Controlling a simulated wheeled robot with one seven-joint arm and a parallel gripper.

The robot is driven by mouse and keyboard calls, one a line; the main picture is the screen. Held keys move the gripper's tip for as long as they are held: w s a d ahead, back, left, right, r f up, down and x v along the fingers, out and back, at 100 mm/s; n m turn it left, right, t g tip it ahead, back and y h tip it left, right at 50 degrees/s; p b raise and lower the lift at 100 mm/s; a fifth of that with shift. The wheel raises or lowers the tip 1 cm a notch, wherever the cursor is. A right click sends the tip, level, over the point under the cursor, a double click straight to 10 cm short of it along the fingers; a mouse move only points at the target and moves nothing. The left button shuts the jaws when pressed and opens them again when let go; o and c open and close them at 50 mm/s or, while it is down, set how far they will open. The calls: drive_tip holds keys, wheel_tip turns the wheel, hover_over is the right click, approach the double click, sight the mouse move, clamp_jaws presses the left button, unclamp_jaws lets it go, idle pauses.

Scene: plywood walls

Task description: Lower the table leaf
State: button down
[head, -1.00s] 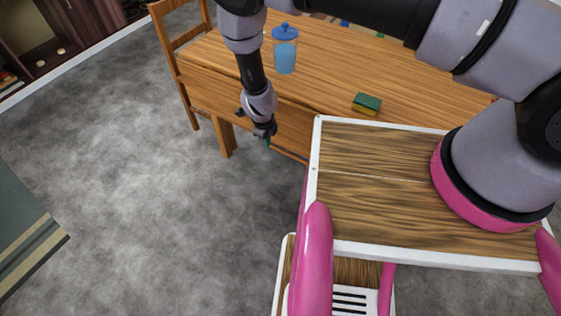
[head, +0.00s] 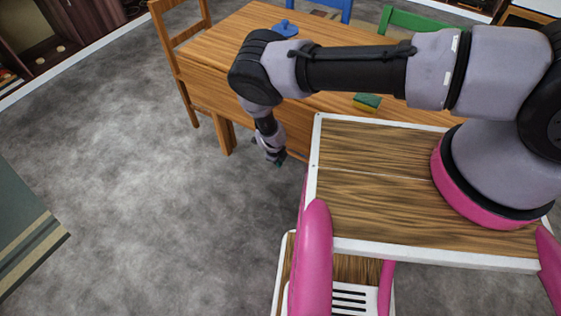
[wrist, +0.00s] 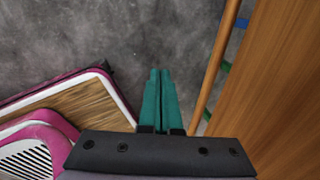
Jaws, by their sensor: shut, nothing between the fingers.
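The wooden table (head: 212,52) stands beyond my body. A wooden panel (head: 198,97) slopes steeply down along its near side and looks like the leaf; my arm hides part of it. A broad wooden surface (wrist: 280,90) fills the right of the wrist view, with a thin wooden strip (wrist: 217,70) and a gap beside it; I cannot tell which is the leaf. My gripper (head: 278,160) is low by the table's near side. Its teal fingers (wrist: 160,75) are shut and empty, left of the strip and apart from it in the picture.
A sponge (head: 367,102) and a blue-lidded jar (head: 285,28), mostly hidden by my arm, are on the table. A wooden chair (head: 180,40) stands at its left end, blue (head: 320,8) and green (head: 420,22) chairs behind. Grey floor (head: 130,170) is free at left.

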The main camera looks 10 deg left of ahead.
drive_tip(key=shift+w+d+f, duration=0.2)
drive_tip(key=shift+w+f, duration=0.05)
drive_tip(key=shift+w, duration=0.35)
